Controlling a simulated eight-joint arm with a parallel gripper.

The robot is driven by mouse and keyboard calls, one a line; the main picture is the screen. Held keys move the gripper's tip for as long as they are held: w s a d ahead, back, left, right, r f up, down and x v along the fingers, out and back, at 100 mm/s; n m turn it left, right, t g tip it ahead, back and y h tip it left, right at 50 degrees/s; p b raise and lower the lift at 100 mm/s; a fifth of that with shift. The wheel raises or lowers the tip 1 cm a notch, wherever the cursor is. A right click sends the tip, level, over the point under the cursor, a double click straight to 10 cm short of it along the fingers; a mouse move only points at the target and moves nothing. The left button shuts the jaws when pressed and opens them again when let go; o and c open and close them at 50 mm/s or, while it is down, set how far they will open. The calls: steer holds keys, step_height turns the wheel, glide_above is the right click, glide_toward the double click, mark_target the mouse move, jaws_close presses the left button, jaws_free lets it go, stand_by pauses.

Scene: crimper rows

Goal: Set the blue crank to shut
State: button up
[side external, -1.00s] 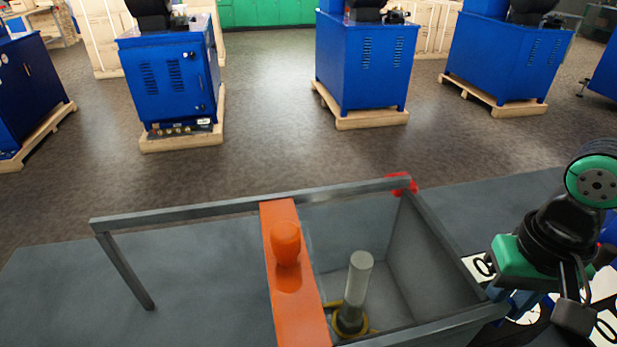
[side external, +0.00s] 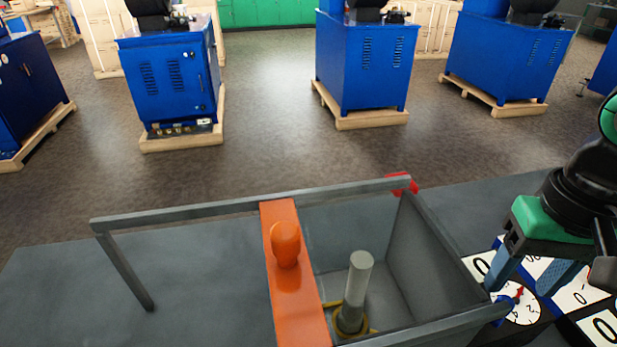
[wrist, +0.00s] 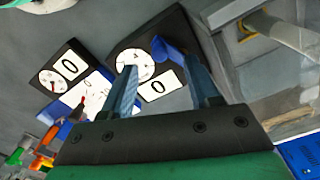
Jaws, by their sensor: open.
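A blue crank (wrist: 168,50) shows in the wrist view beside a white round dial (wrist: 135,65) on a dark panel. Part of blue also shows beside the dial (side external: 523,309) in the side external view, largely hidden behind the bin's corner. My gripper (side external: 518,290) is open and empty above the panels at the right. In the wrist view its fingers (wrist: 157,72) spread over the dial area, and the crank is near the right finger's tip. I cannot tell whether they touch.
A grey open bin (side external: 440,245) with an orange bar (side external: 283,225) across it and an upright grey rod (side external: 358,280) inside stands left of my gripper. More dial and "0" panels (wrist: 70,67) lie close by. A red piece (side external: 402,183) sits at the bin's back corner.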

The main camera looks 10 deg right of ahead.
steer(key=shift+r, duration=0.55)
steer(key=shift+r, duration=0.45)
steer(key=shift+f, duration=2.85)
jaws_close()
